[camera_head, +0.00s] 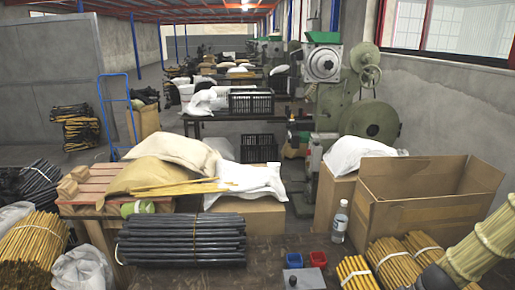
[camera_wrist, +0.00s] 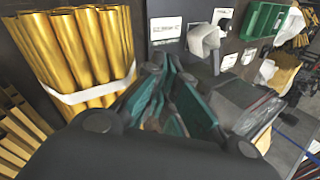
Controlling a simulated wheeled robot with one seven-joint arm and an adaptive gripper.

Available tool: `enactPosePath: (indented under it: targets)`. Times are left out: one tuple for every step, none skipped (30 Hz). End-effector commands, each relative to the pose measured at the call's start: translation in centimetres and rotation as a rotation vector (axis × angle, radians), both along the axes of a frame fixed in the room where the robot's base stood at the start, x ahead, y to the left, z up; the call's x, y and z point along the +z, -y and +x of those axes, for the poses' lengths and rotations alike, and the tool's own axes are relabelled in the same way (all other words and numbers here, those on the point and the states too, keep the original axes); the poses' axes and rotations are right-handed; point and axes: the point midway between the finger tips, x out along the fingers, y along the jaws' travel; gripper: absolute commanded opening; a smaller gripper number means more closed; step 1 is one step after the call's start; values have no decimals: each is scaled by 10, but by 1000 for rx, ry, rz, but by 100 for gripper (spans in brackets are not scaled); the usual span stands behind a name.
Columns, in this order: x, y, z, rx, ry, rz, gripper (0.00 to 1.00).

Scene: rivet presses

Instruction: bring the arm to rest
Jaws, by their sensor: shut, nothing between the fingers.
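My gripper (camera_wrist: 172,62) shows in the wrist view, its dark green fingers drawn together with nothing between them. It is over the dark tabletop, just right of a bundle of yellow tubes (camera_wrist: 85,50) tied with a white band. In the wrist view the fingers are apart from the small items further off on the table. My gripper cannot be made out in the head view.
An open cardboard box (camera_head: 425,211) stands at right, before a green press (camera_head: 370,90).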

Motion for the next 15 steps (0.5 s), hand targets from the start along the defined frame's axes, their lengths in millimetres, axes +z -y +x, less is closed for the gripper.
enactPosePath:
  targets:
    - [-1,-7,-23,14,-31,-44,0]
    - [-6,-9,-33,19,-42,-73,0]
    - [-12,-11,-48,28,-60,-112,0]
    - [-17,-13,-60,37,-72,-141,0]
    - [-23,-14,-70,43,-84,-170,0]
    - [-31,-14,-82,53,-97,-206,0]
    - [-37,-14,-89,58,-105,-233,0]
    - [-43,-15,-96,65,-113,-258,0]
    - [-51,-15,-104,73,-121,-291,0]
    - [-59,-15,-108,78,-125,-314,0]
    - [-65,-15,-113,83,-128,-335,0]
    - [-74,-16,-119,91,-132,-364,0]
    - [-81,-16,-122,93,-134,-384,0]
    - [-88,-16,-126,100,-135,-403,0]
    - [-96,-17,-130,106,-135,-428,0]
